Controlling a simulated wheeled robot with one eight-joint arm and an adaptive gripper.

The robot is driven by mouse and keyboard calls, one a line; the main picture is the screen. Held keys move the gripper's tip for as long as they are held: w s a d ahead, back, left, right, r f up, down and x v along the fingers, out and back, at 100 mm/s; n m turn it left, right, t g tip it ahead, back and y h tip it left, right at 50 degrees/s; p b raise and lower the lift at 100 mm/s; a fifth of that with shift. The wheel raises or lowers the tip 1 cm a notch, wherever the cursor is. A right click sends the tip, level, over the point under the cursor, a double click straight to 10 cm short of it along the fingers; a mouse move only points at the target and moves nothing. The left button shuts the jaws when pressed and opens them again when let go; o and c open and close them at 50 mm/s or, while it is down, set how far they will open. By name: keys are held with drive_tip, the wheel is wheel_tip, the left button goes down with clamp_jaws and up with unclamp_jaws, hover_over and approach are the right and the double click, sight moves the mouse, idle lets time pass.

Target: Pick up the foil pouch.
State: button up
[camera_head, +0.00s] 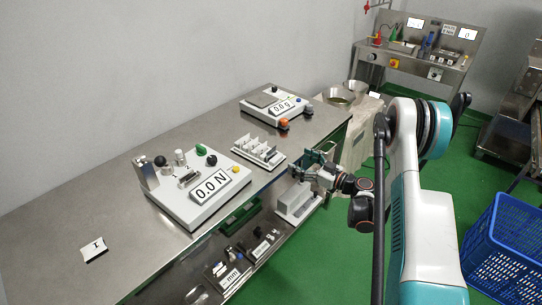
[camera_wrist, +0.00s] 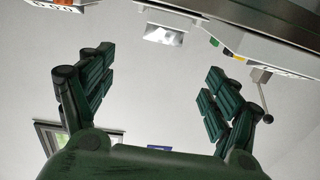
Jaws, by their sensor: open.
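My gripper (camera_head: 312,160) is open and empty at the table's front edge, beside a small white rack (camera_head: 262,158) holding several upright pale pieces. The wrist view appears upside down; there the two green fingers of my gripper (camera_wrist: 155,85) stand wide apart with only the wall between them. A shiny silver rectangular piece (camera_wrist: 163,35) shows beyond the fingers near the top. It looks like foil and may be the pouch, but I cannot tell for sure. In the head view I cannot single out the pouch.
The steel table (camera_head: 60,215) carries a tester (camera_head: 195,205) reading 0.0 N, a scale (camera_head: 275,106) and a small marked card (camera_head: 94,248). A blue crate (camera_head: 500,245) stands on the green floor at right.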

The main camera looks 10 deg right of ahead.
sight(273, 150)
drive_tip(key=b+x, duration=0.1)
drive_tip(key=x, duration=0.3)
drive_tip(key=b+x, duration=0.1)
drive_tip(key=x, duration=0.3)
drive_tip(key=shift+w+a+f, duration=0.2)
drive_tip(key=b+x, duration=0.1)
drive_tip(key=x, duration=0.1)
drive_tip(key=b+x, duration=0.1)
drive_tip(key=x, duration=0.2)
drive_tip(key=shift+s+a+f+b, duration=0.1)
drive_tip(key=shift+f+b, duration=0.1)
drive_tip(key=shift+b, duration=0.1)
drive_tip(key=c, duration=0.8)
